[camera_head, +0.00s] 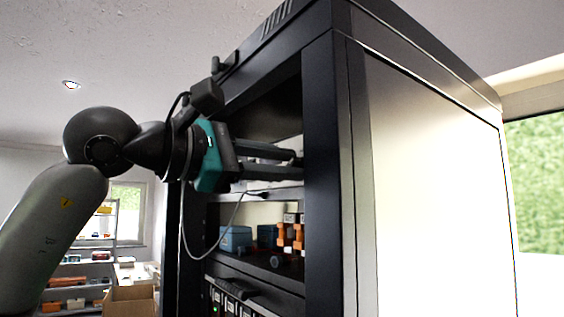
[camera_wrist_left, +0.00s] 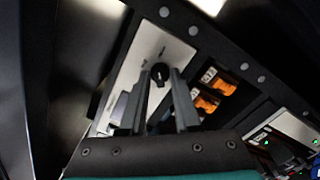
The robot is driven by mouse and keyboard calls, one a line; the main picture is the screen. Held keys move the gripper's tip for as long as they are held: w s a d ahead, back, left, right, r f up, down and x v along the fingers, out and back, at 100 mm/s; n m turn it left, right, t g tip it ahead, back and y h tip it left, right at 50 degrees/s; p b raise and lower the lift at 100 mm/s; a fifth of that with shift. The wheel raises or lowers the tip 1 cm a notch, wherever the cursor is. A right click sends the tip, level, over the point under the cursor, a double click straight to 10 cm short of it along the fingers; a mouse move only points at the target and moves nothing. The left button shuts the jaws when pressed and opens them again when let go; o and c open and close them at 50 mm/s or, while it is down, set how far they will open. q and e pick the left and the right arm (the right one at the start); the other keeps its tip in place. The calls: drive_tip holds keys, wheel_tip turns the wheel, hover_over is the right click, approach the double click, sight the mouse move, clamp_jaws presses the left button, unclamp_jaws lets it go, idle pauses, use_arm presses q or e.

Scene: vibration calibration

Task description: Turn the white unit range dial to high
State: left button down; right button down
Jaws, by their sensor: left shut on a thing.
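The white unit (camera_wrist_left: 136,65) shows in the left wrist view as a slanted pale panel with small dark marks, too blurred to read. Its black range dial (camera_wrist_left: 160,72) sits between the fingertips of my left gripper (camera_wrist_left: 163,78), which is shut on it. In the head view my left gripper (camera_head: 296,158) reaches into the upper part of the black rack from the left. The dial is hidden there behind the fingers and the rack's front post. The dial's setting cannot be read. My right gripper is in neither view.
The black rack (camera_head: 325,160) has a front post close to my left fingers. A lower shelf holds a blue box (camera_head: 236,238) and orange-and-black items (camera_head: 284,235). A cable hangs below my wrist. Storage shelves (camera_head: 75,282) stand in the left background.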

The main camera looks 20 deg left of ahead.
use_arm(q)
drive_tip(key=shift+m, duration=0.6)
drive_tip(key=c, duration=0.6)
unclamp_jaws()
drive_tip(key=b+v, duration=0.3)
drive_tip(key=v, duration=1.2)
drive_tip(key=shift+s+b, duration=0.1)
drive_tip(key=shift+b, duration=0.3)
drive_tip(key=shift+a, duration=0.1)
